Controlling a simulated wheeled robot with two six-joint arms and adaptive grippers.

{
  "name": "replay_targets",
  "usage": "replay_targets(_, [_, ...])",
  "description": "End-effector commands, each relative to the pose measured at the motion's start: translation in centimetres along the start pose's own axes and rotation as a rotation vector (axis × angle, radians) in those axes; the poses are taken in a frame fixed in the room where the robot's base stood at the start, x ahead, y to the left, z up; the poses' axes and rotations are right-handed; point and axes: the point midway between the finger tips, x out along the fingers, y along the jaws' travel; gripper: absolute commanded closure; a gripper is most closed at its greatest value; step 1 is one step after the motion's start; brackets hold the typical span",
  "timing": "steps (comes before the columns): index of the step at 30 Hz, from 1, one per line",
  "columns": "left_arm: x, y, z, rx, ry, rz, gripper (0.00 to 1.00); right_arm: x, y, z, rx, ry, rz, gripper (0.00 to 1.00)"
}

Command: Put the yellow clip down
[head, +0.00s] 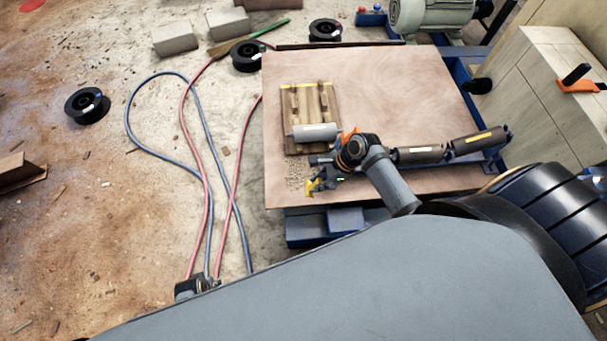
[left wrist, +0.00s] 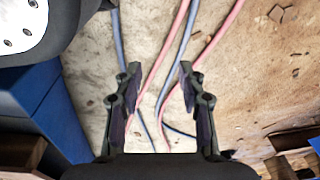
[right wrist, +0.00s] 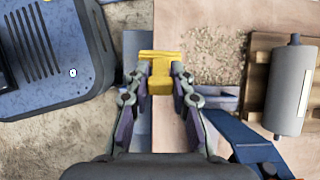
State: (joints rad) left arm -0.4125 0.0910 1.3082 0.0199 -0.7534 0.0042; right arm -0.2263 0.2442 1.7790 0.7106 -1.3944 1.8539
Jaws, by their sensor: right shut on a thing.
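The yellow clip (head: 313,187) is in my right gripper (head: 325,179), over the near left part of the wooden board (head: 400,85). In the right wrist view the clip (right wrist: 161,68) sits between the two fingertips, which are shut on it. The board's edge and a strip of floor show beneath it. Whether the clip touches the board, I cannot tell. My left gripper (left wrist: 160,75) is open and empty in the left wrist view, above the floor and hoses.
A small wooden pallet (head: 297,103) with a grey cylinder (head: 314,133) lies on the board, beside scattered grains (head: 294,172). The board's right middle is clear. Red (head: 192,130) and blue (head: 127,118) hoses and black spools (head: 87,105) lie on the floor.

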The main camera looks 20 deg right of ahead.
Motion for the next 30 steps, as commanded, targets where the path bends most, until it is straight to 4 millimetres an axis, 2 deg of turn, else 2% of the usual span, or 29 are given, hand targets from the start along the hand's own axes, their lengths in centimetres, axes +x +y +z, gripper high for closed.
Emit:
replay_targets(1, [-0.4,0.3,-0.9,-0.001,0.003,0.006,0.6,1.2,-0.9,0.4,0.0,-0.006,-0.002,1.0])
replay_targets(3, [-1.9,0.7,-2.2,-0.001,-0.001,0.013,0.6,2.3,-2.0,1.1,-0.001,-0.005,-0.001,1.0])
replay_targets(10, [-7.5,1.9,-5.1,0.001,-0.012,0.042,0.6,6.3,-4.0,1.1,-0.001,-0.002,-0.001,1.0])
replay_targets(15, [-10.6,2.4,-5.8,0.005,-0.019,0.054,0.6,7.7,-4.8,1.2,-0.001,0.0,0.0,1.0])
replay_targets(23, [-12.1,2.6,-6.0,0.008,-0.02,0.06,0.6,8.5,-5.2,1.2,-0.001,0.0,0.001,1.0])
replay_targets(30, [-16.6,3.2,-6.1,0.019,-0.025,0.078,0.6,11.2,-5.4,-0.1,0.0,0.0,0.001,1.0])
